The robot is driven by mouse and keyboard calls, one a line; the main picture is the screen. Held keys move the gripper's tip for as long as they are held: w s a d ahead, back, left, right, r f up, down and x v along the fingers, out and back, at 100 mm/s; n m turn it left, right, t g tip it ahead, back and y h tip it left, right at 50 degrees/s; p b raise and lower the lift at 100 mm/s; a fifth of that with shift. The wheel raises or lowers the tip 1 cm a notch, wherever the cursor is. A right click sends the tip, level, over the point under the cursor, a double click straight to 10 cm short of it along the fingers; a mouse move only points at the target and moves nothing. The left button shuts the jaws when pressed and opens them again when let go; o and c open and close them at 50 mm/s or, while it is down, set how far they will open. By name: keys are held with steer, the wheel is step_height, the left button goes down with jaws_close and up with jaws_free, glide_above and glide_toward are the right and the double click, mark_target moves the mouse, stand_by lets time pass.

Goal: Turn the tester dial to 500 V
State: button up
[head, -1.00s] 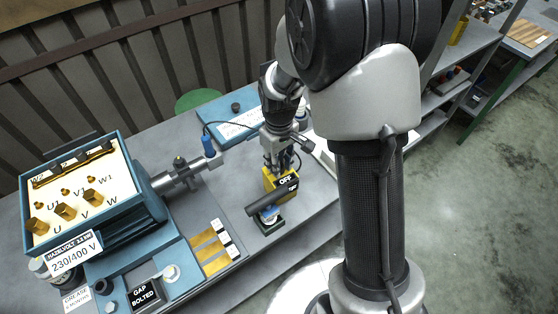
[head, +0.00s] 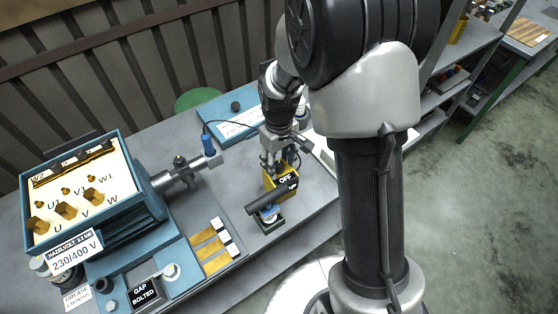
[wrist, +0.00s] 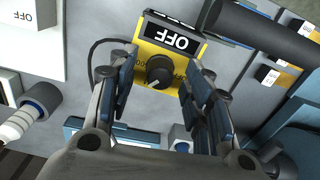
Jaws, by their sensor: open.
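The yellow tester (head: 285,185) stands on the bench and its black display reads OFF. In the wrist view the tester (wrist: 150,30) appears upside down, with a round black dial (wrist: 160,70) on its yellow face. A light pointer mark shows on the dial; the printed scale around it is only partly readable. My gripper (wrist: 160,88) is open, with one finger on each side of the dial and a visible gap on both sides. In the head view my gripper (head: 270,163) is just above the tester, and the dial is hidden.
A dark cylinder (head: 267,197) lies close in front of the tester. The blue motor terminal box (head: 150,190) stands to the left. Brass strips with white ends (head: 212,247) lie between them. A thin black cable (wrist: 91,60) runs beside the tester. Bare bench lies right of the tester.

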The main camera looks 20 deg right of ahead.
step_height(320, 180, up, 12)
stand_by(0.7)
steer(key=shift+r, duration=0.1)
steer(key=p, duration=0.9)
glide_toward(279, 163)
step_height(279, 163, down, 9)
steer(key=b, duration=0.4)
steer(key=shift+s, duration=0.1)
steer(key=c, duration=1.1)
